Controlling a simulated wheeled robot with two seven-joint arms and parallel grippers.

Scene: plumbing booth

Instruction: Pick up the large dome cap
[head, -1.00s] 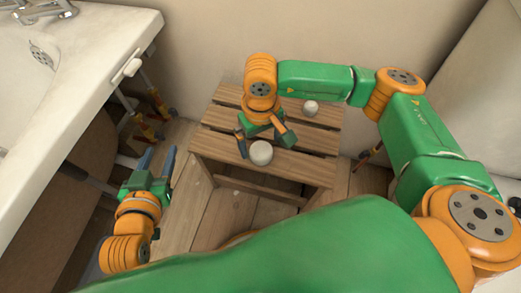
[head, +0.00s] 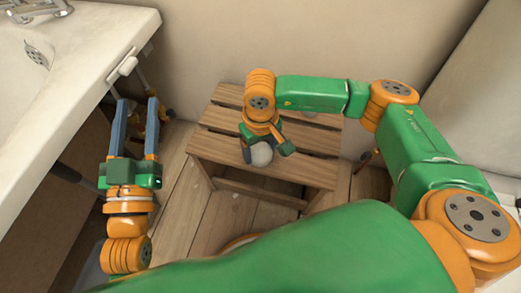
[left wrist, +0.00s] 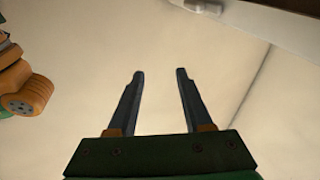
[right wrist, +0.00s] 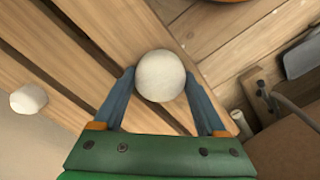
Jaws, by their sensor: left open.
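The large dome cap (head: 262,155) is a round white piece at the front of the slatted wooden stool (head: 300,172). My right gripper (head: 268,153) points down over it, open, with one finger on either side. In the right wrist view the cap (right wrist: 160,75) sits between the fingertips; I cannot tell if either finger touches it. My left gripper (head: 138,102) is open and empty, left of the stool and beside the sink. Its two fingers (left wrist: 160,75) show apart in the left wrist view with nothing between them.
A smaller white piece (right wrist: 28,99) lies further back on the stool, mostly hidden by my right arm in the head view. The white sink (head: 85,75) stands at left, with pipes below. Walls close in behind and right.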

